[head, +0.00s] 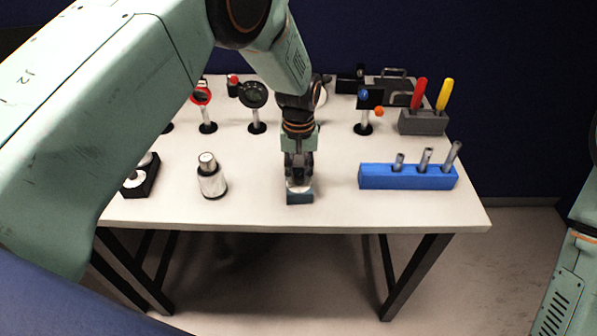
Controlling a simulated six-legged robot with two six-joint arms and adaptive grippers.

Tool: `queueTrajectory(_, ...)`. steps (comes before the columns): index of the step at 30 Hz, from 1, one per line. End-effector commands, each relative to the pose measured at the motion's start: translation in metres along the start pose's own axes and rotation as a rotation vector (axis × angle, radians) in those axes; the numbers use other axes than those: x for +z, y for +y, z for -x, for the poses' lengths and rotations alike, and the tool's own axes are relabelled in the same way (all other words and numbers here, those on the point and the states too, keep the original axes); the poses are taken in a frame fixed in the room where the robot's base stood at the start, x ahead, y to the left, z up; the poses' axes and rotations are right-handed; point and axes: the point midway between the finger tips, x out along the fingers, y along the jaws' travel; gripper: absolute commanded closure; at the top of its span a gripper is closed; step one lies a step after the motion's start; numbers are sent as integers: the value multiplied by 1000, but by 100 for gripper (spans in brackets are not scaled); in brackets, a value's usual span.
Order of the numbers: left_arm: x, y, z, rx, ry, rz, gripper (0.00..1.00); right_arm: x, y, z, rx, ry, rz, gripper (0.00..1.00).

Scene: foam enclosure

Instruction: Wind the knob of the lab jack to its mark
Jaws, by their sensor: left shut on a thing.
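My left arm comes in from the left and reaches down over the table. Its gripper (299,177) points straight down and is shut on what looks like the pale knob (300,187) on top of a small dark blue-grey block near the front edge. This block (299,198) seems to be the lab jack. The gripper covers most of the knob, and I cannot make out a mark on it. Part of my right arm shows at the right edge, but its gripper is out of view.
A silver cylinder (211,177) stands left of the block. A blue rack (408,177) with metal pegs is to the right. Several round instruments on stands (254,96) and a grey holder with red and yellow handles (423,122) are behind. The white table (330,213) is clear beside the block.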

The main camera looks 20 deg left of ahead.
Motion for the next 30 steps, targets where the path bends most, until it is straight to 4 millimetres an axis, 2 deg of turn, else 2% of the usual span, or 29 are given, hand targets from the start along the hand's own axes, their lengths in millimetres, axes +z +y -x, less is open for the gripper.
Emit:
queueTrajectory(15, 1, 0, -1, -2, -3, 446, 100, 0, 0, -6, 0, 0, 0, 60)
queueTrajectory(30, 1, 1, -1, -2, -2, 639, 100, 0, 0, -8, 0, 0, 0, 60)
